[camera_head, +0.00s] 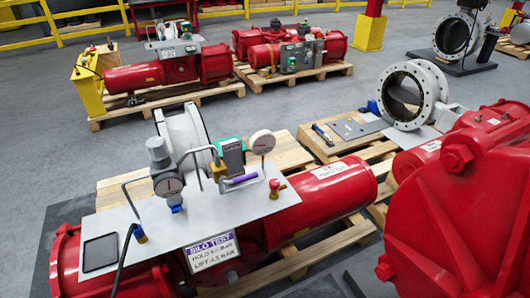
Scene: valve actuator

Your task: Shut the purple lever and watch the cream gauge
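The purple lever (241,179) sits on a thin pipe on a grey mounting plate (240,216), above a large red actuator cylinder (325,187). It lies nearly level, slightly tilted up to the right. The cream gauge (262,141) stands upright on a stem just right of and above the lever. Its dial is too small to read. Neither of my grippers is in view.
A grey regulator with a gauge (167,183) stands left of the lever, with a green box (231,157) behind it. A red-topped fitting (276,187) is right of the lever. Large red housing (465,205) fills the right.

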